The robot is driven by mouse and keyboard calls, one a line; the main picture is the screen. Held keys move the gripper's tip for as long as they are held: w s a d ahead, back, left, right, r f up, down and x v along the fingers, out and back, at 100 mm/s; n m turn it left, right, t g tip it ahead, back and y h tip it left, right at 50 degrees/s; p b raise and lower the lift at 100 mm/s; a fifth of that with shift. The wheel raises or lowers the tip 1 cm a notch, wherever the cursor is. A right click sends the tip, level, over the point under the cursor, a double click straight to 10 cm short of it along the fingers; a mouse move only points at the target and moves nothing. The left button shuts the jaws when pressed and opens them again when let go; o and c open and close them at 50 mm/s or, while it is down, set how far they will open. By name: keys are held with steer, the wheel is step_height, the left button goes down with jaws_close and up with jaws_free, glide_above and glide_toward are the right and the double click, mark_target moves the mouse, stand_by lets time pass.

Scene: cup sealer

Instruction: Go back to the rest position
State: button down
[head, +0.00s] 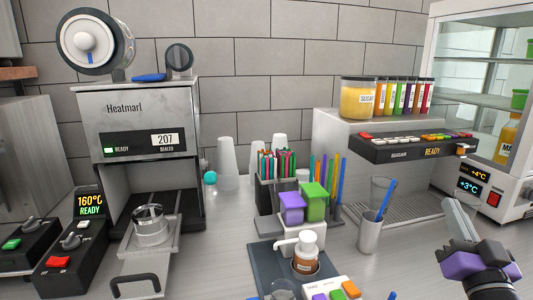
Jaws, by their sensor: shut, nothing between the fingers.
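My gripper (457,217) is at the lower right, raised in front of the counter. Its fingers are together with nothing between them, pointing up and left. It is apart from the metal cup with a blue stick (369,233) to its left. The cup sealer (137,123) stands at the left, with a display reading 207 sealed and a green ready light. Its tray (150,263) is slid out toward the front, with a metal ring holder (150,227) on it. Any cup inside the holder cannot be made out.
A control box (74,245) reads 160°C READY. Straws and lids in a caddy (290,200), a pump bottle (306,256) and a clear cup (382,193) crowd the middle. A dispenser (400,150) and a glass-front fridge (490,188) stand at the right. Stacked cups (227,160) stand behind.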

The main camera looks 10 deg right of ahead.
steer(key=s+a+f+n+g+y, duration=0.2)
steer(key=s+a+f, duration=0.6)
steer(key=s, duration=0.3)
steer(key=s+a+f+n+g+y, duration=0.2)
steer(key=s+a+f, duration=0.5)
steer(key=s, duration=0.4)
steer(key=s+a+f+n+g+y, duration=0.1)
steer(key=s+a+f+n+y, duration=0.1)
steer(key=s+a+f, duration=0.6)
steer(key=s+f+y, duration=0.1)
steer(key=s, duration=0.2)
steer(key=shift+s+a+f+n+g+y, duration=0.3)
steer(key=shift+s+n+g+y, duration=0.05)
steer(key=shift+n+g+y, duration=0.05)
